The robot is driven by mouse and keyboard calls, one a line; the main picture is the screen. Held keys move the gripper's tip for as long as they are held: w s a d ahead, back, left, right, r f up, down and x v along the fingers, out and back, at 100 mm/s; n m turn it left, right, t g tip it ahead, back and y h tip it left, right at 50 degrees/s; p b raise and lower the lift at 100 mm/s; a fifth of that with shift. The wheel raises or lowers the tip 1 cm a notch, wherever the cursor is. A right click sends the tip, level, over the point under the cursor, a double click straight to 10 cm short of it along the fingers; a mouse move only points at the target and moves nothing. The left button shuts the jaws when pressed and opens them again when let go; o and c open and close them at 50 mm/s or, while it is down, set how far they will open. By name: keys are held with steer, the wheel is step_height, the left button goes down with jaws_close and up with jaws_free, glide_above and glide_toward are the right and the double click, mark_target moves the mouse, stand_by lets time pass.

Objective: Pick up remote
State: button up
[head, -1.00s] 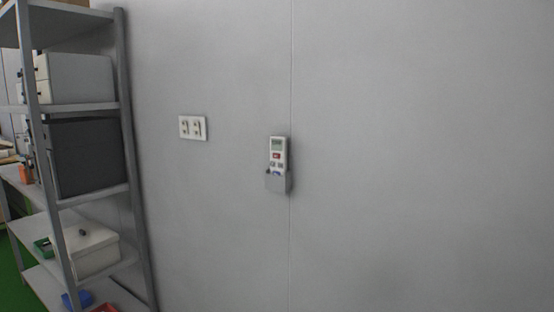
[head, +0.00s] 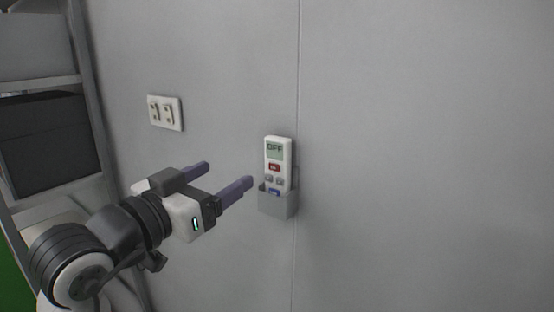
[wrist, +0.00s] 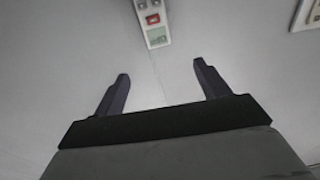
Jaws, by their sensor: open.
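The white remote (head: 275,153) stands upright in a small grey wall holder (head: 278,204). Its screen reads OFF, with a red button and grey buttons below. The holder covers its lower end. My gripper (head: 222,176) is open and empty, left of the remote in the head view, its fingers apart from it. In the wrist view the remote (wrist: 153,20) is at the top, beyond the two spread fingertips of my gripper (wrist: 160,72), and its far part is cut off by the frame edge.
A white switch plate (head: 165,113) is on the wall left of the remote; it is partly seen in the wrist view (wrist: 307,14). A grey shelf rack (head: 45,87) with boxes stands at the left. The wall right of the remote is bare.

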steer(key=p, duration=0.2)
glide_toward(275, 153)
steer(key=x, duration=0.3)
steer(key=shift+g, duration=0.4)
steer(key=p+x, duration=0.2)
steer(key=x, duration=0.3)
steer(key=shift+w+r, duration=0.15)
steer(key=shift+w+d, duration=0.1)
steer(key=shift+w, duration=0.1)
steer(key=shift+c, duration=0.4)
steer(key=c, duration=1.1)
